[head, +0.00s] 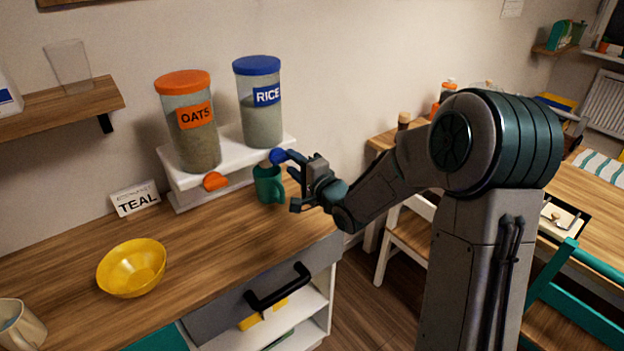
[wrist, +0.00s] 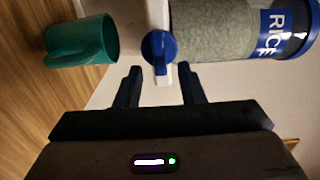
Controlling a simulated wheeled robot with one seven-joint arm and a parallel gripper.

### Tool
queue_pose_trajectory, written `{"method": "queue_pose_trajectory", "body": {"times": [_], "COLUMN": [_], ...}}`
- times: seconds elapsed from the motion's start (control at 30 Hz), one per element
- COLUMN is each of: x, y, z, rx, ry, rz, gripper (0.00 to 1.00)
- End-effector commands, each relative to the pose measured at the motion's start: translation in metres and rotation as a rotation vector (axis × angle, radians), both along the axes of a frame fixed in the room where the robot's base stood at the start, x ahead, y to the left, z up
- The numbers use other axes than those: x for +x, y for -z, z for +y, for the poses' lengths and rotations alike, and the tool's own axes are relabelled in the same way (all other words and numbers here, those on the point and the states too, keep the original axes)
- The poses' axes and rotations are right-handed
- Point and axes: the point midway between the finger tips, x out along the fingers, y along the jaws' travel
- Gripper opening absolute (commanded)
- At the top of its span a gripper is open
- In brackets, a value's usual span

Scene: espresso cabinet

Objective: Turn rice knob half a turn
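The blue rice knob (head: 277,156) sits on the front of the white dispenser stand, below the rice canister (head: 262,118) with its blue lid and RICE label. In the wrist view the knob (wrist: 158,50) lies just beyond and between my fingertips, and its grip bar points toward me.
The oats canister (head: 190,135) and its orange knob (head: 215,181) are left of the rice. A drawer with a black handle (head: 279,290) is below.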

Motion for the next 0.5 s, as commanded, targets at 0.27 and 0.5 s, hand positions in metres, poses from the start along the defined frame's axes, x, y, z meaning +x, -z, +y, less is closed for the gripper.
{"method": "queue_pose_trajectory", "body": {"times": [0.27, 0.5], "x": [-0.053, -0.089], "y": [0.001, 0.0], "z": [-0.036, -0.06], "rx": [-0.003, -0.003], "ry": [0.003, 0.002], "rz": [0.001, 0.001], "gripper": [0.35, 0.35]}}
